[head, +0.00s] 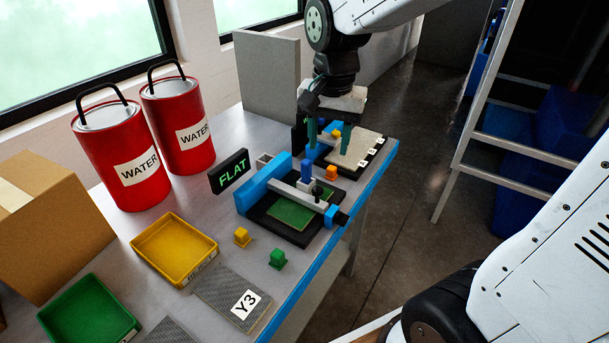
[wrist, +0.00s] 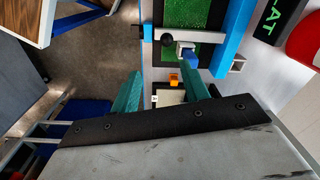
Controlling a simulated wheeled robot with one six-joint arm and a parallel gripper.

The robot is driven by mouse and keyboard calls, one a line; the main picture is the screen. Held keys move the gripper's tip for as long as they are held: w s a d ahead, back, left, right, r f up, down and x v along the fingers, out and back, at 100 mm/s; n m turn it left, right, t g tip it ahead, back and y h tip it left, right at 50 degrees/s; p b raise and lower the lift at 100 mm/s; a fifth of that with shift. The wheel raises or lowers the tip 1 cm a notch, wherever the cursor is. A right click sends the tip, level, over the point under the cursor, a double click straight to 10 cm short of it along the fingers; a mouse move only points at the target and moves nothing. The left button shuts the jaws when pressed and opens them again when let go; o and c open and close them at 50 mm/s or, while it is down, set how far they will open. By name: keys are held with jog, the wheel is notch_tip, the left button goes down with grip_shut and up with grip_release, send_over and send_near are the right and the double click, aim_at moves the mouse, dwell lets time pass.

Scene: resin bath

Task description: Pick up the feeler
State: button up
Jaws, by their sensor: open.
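No part is labelled feeler. The likeliest piece is a small upright blue block (head: 307,168) on a pale carriage, on the grey bar over the green plate (head: 292,213). The blue block also shows in the wrist view (wrist: 192,58), near the right fingertip. My gripper (head: 329,135) is open, with two green fingers pointing down, above and behind the block near the rear fixture. In the wrist view my gripper (wrist: 162,76) has nothing clasped between its fingers. I cannot tell their exact height.
An orange block (head: 331,173) stands between the two fixtures. A FLAT display (head: 229,171) and red WATER cans (head: 120,160) stand left. Yellow (head: 175,250) and green (head: 90,308) trays lie in front. The table's blue edge (head: 330,220) borders open floor.

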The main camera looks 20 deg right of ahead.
aim_at(306, 161)
jog(key=w+f+m, duration=0.1)
jog(key=w, duration=0.1)
jog(key=w+f+m, duration=0.1)
jog(key=w+f, duration=0.1)
jog(key=w+a+f+m, duration=0.1)
jog(key=w, duration=0.1)
jog(key=shift+w+f, duration=0.25)
jog(key=shift+w, duration=0.05)
jog(key=shift+w+f, duration=0.1)
jog(key=shift+f, duration=0.25)
jog(key=f, duration=0.7)
jog(key=shift+w+a+f, duration=0.1)
jog(key=shift+w+a, duration=0.05)
jog(key=shift+a, duration=0.1)
grip_shut()
